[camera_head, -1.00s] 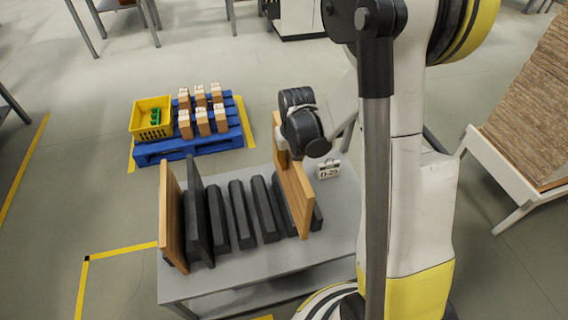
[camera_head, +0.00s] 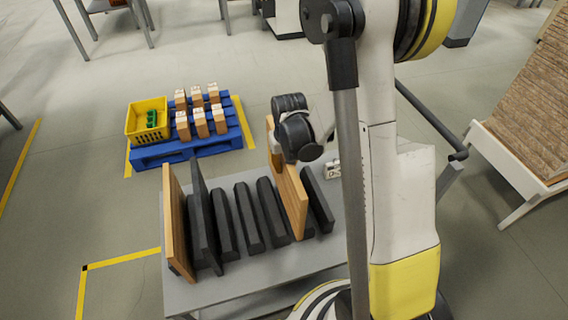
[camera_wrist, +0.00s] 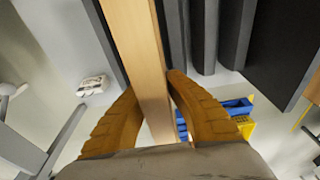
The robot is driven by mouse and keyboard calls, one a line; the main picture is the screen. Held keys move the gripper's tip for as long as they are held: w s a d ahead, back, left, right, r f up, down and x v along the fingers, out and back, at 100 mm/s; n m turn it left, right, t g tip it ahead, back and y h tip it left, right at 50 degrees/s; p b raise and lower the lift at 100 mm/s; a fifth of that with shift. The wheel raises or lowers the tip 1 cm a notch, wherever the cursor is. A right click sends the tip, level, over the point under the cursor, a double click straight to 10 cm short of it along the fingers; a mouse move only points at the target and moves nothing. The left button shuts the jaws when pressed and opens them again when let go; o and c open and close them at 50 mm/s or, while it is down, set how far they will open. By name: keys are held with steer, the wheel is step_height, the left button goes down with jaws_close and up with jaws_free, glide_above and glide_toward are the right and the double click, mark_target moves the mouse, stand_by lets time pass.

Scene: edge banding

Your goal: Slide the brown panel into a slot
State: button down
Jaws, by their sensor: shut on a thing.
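A brown panel (camera_head: 294,205) stands upright toward the right end of a rack of dark grey dividers (camera_head: 246,215). Its lower edge is between the rightmost divider (camera_head: 317,200) and the one to its left; I cannot tell if it is seated. My gripper (camera_wrist: 153,84) is shut on this panel, which also shows in the wrist view (camera_wrist: 139,45), one finger on each face. In the head view the fingertips are mostly hidden behind the wrist. A second brown panel (camera_head: 176,225) stands at the left end, beside a tall dark panel (camera_head: 205,220).
The rack stands on a grey table (camera_head: 275,275). A small white labelled block (camera_wrist: 92,85) sits right of the rack. Behind is a blue pallet (camera_head: 187,150) with a yellow crate (camera_head: 146,121) and several brown boxes (camera_head: 200,123). A stack of boards (camera_head: 525,120) is at the right.

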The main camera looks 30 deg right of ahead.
steer(key=shift+f+b, duration=3.15)
steer(key=shift+f, duration=1.4)
steer(key=c, duration=1.4)
jaws_free()
steer(key=shift+c, duration=0.2)
step_height(320, 180, up, 12)
steer(key=s, duration=0.2)
steer(key=s+a+r+n+t, duration=0.2)
steer(key=s+a+r+t, duration=0.3)
steer(key=s+a+r, duration=0.5)
steer(key=shift+s+a+r+t, duration=0.2)
steer(key=shift+s+r+t, duration=0.1)
steer(key=shift+s+r, duration=1.3)
